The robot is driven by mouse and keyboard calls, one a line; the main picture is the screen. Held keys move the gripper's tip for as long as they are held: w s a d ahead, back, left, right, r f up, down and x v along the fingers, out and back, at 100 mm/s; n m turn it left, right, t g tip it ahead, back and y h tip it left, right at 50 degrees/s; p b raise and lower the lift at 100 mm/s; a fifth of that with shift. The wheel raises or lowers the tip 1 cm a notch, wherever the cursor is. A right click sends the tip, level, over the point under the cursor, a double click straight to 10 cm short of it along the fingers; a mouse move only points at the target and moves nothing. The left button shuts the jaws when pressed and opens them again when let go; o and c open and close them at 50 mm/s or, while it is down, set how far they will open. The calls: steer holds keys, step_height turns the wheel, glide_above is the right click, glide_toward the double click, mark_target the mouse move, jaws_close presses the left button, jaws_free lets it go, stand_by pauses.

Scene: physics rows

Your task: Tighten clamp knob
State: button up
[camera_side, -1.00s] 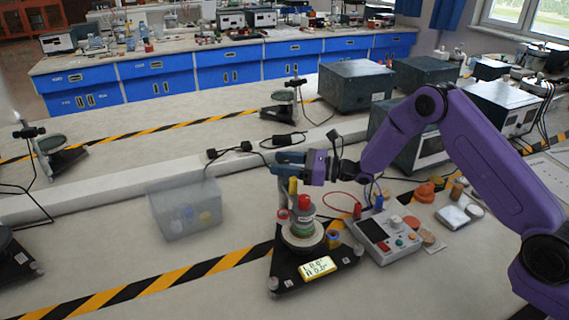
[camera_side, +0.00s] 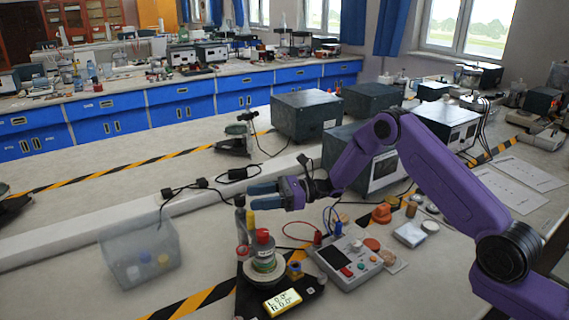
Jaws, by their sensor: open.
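My gripper (camera_side: 255,195) is at the end of the purple arm, pointing left with its blue-grey fingers apart and nothing seen between them. It appears above a black-based device (camera_side: 246,298) with a small lit display (camera_side: 283,301). On the device stands a round stack with a green band and a red top (camera_side: 263,236). A yellow-topped upright part (camera_side: 250,222) and a dark grey upright part (camera_side: 240,215) stand just behind it, close under the fingers. I cannot tell which of these parts is the clamp knob. The fingers look apart from the red top.
A clear bin (camera_side: 140,252) with small items stands to the left. A control box (camera_side: 348,260) with buttons and cables is at right, beside orange parts (camera_side: 382,213). Dark equipment boxes (camera_side: 306,115) stand behind. The bench left of the device is mostly clear.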

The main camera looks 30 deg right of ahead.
steer(key=v, duration=1.2)
steer(key=s+a+r+n+g+h, duration=0.2)
steer(key=s+a+n+g+h, duration=0.6)
steer(key=s+a+g+h, duration=0.3)
steer(key=w+r+n+t+h, duration=0.1)
steer(key=w+r+t+h, duration=0.2)
steer(key=r+t+h, duration=0.4)
step_height(320, 180, up, 6)
steer(key=h, duration=0.3)
steer(key=shift+a, duration=0.35)
steer(key=shift+w, duration=0.1)
